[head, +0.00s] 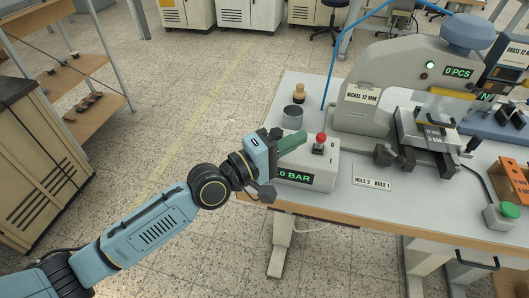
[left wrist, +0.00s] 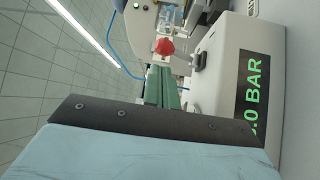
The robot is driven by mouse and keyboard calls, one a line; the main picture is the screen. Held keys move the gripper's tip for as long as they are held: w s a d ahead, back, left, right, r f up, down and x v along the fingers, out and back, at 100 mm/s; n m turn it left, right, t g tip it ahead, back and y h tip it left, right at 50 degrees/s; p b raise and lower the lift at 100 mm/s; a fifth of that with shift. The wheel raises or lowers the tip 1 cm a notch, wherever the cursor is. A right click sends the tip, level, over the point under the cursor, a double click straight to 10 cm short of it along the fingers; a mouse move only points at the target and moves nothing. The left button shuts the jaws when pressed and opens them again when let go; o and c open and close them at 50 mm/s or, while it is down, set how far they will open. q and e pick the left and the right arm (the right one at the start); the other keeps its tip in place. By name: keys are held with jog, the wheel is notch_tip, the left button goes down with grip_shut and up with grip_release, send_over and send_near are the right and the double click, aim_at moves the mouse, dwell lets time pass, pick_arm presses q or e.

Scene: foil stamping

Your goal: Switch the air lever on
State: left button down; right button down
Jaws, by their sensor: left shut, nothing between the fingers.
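The air box (head: 313,180) is a white unit at the table's front left edge, with a green display ending in ".0 BAR", partly hidden by my gripper. Its lever has a red ball knob (head: 321,137) on top of the box. My left gripper (head: 303,137) is shut and empty, its green fingers pointing at the knob from the left. In the left wrist view the fingers (left wrist: 160,72) end close to the red knob (left wrist: 164,46); I cannot tell whether they touch. The box (left wrist: 228,65) lies to their right. My right gripper is out of view.
A stamping press (head: 400,75) showing "0 PCS" stands behind the box. A grey cup (head: 293,117) and a wooden-handled stamp (head: 299,93) are behind my gripper. A label plate (head: 372,182), a green button (head: 509,210) and an orange rack (head: 512,180) lie to the right.

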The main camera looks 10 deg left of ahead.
pick_arm(q)
jog(key=r+v, duration=0.1)
jog(key=v, duration=0.9)
jog(key=shift+f+b, duration=0.4)
jog(key=shift+f, duration=0.05)
jog(key=shift+s, duration=0.1)
